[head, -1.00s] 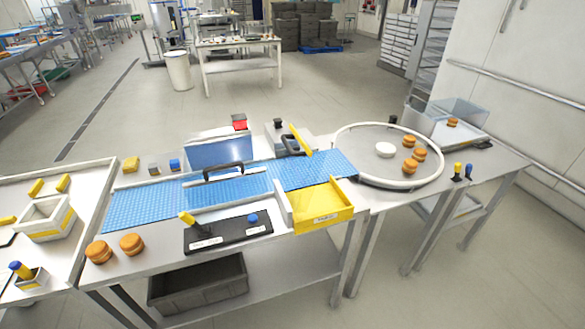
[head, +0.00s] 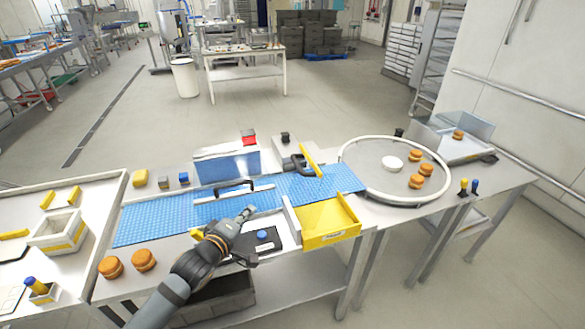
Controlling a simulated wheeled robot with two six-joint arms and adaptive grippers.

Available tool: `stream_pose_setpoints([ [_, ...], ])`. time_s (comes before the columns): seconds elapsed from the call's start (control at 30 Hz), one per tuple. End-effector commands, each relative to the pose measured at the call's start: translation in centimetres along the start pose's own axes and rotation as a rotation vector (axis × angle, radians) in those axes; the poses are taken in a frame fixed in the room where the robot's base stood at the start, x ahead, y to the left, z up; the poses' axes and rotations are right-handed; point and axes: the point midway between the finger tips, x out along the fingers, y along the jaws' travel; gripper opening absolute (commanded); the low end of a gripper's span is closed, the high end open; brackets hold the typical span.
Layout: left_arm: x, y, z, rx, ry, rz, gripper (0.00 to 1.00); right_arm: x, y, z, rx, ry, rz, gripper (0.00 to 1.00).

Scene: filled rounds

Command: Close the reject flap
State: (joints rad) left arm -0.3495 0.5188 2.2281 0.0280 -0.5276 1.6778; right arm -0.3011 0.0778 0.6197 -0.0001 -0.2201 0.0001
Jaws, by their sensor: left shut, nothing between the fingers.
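The reject flap looks to be the yellow bar (head: 312,160) on a dark mount at the far side of the blue belt (head: 150,221). It slants along the belt's far edge, above the yellow reject tray (head: 328,238). My left gripper (head: 247,212) is shut and empty over the near side of the belt, left of the tray and well apart from the flap. My right gripper is not in view.
A round turntable (head: 360,176) with buns and a white disc stands right. Two buns (head: 144,260) lie front left. A white box (head: 60,232) stands on the left table.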

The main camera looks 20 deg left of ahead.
Motion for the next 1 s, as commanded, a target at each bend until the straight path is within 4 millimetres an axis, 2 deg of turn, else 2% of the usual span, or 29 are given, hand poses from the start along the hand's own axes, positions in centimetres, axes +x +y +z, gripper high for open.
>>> stream_pose_setpoints([
  [0.03, 0.1, 2.3, -0.4, -0.081, -0.011, 0.074, 0.00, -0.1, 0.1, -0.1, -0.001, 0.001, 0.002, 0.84],
  [0.1, 0.0, 4.7, -0.7, -0.192, -0.038, 0.156, 0.00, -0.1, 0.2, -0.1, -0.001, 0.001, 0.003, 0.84],
  [0.2, -0.2, 6.7, -0.8, -0.288, -0.070, 0.222, 0.00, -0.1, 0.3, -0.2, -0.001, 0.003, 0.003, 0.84],
  [0.4, -0.2, 7.2, -0.8, -0.325, -0.082, 0.242, 0.00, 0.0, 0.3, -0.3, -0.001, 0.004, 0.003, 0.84],
  [0.57, 1.0, 7.2, -0.8, -0.329, -0.073, 0.243, 0.00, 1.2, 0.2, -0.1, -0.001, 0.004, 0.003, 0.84],
  [0.67, 2.4, 7.5, -0.5, -0.331, -0.080, 0.247, 0.00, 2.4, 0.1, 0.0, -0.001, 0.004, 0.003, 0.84],
  [1.0, 9.4, 10.0, -0.5, -0.331, -0.082, 0.242, 0.00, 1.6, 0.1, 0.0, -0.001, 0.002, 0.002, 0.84],
])
